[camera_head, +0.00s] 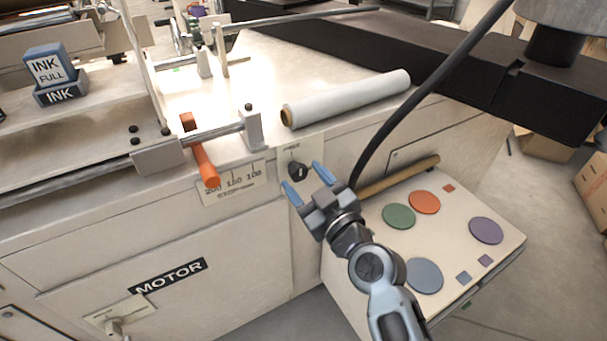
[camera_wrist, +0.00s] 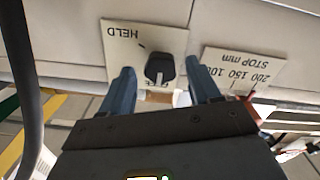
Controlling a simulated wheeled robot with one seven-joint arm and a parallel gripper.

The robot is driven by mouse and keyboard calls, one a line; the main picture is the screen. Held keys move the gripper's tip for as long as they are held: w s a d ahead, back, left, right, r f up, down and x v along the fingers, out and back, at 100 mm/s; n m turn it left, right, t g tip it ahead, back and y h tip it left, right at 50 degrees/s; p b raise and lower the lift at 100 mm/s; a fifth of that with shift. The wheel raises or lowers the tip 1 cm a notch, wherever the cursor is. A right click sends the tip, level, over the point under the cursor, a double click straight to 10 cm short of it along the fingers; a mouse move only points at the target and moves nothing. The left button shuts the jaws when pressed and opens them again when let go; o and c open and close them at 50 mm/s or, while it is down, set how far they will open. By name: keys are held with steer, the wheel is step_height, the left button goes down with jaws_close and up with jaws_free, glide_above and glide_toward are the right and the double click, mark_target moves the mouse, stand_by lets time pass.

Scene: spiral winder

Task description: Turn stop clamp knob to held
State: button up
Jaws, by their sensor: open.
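The stop clamp knob (camera_head: 297,170) is a small black knob on a pale plate (camera_head: 290,154) on the machine's front panel. In the wrist view, which is upside down, the knob (camera_wrist: 160,66) sits between my fingers. The word HELD (camera_wrist: 125,32) is printed on the plate, off to one side of the knob. A light mark on the knob points away from HELD, toward lettering partly hidden at the picture's lower side. My gripper (camera_head: 304,179) is open, its blue fingers on either side of the knob. I cannot tell whether they touch it.
The STOP mm scale plate (camera_head: 235,183) and an orange lever (camera_head: 205,165) are left of the knob. A white roll (camera_head: 345,98) lies above. A black cable (camera_head: 420,100) hangs to the right, near a board with coloured discs (camera_head: 460,190). A MOTOR switch (camera_head: 115,322) is lower left.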

steer(key=shift+x, duration=0.8)
steer(key=shift+c, duration=0.3)
steer(key=c, duration=1)
